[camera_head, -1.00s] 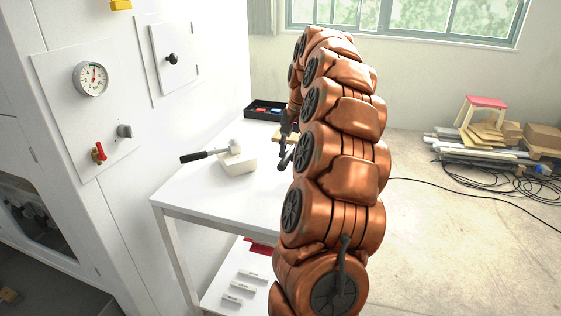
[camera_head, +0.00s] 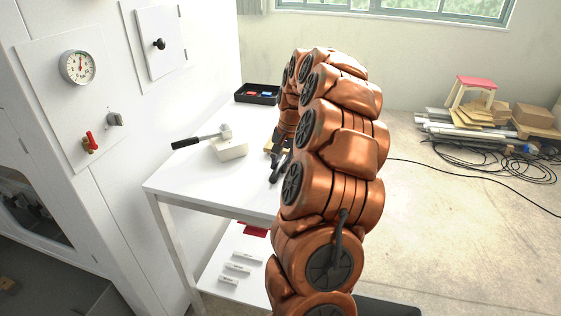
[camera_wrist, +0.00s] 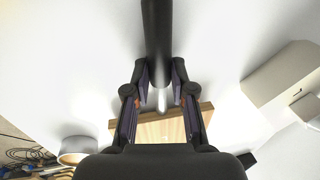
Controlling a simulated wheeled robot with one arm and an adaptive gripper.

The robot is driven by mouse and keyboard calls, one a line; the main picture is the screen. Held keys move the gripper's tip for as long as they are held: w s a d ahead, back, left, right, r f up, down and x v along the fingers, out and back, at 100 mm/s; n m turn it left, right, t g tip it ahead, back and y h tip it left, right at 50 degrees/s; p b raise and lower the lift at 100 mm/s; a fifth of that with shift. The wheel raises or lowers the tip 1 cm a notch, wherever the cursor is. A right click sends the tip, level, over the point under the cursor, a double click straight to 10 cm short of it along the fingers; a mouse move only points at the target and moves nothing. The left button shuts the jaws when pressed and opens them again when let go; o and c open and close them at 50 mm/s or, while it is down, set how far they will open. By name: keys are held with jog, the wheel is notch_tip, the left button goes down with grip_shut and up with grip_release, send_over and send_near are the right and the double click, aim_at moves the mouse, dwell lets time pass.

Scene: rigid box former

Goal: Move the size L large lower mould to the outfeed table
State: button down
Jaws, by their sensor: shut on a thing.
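My gripper (camera_wrist: 161,78) is shut on a dark round bar (camera_wrist: 157,35), which runs up out of the wrist view. In the head view my arm hides most of my gripper, and a dark part shows at the arm's left edge, over the white table (camera_head: 180,183). I cannot tell whether the bar belongs to the large lower mould, and no size mark is readable. A pale wooden piece (camera_wrist: 165,130) lies beyond the fingers, apparently on the table. Whether this table is the outfeed table is not shown.
Several labelled white pieces (camera_head: 237,267) lie on the lower shelf. A white machine (camera_head: 60,130) stands left; cables (camera_head: 480,163) lie right.

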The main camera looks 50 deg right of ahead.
jog(key=c, duration=1)
grip_release()
jog(key=shift+r, duration=0.15)
jog(key=shift+s+d+r+b, duration=0.15)
jog(key=shift+s+r+b, duration=0.25)
jog(key=shift+r, duration=1.5)
jog(key=shift+s+d+r+b, duration=0.2)
jog(key=shift+s+r+b, duration=0.15)
jog(key=shift+r, duration=1.6)
jog(key=shift+s+d+r+b, duration=0.15)
jog(key=shift+s+r+b, duration=0.2)
jog(key=shift+r, duration=1.55)
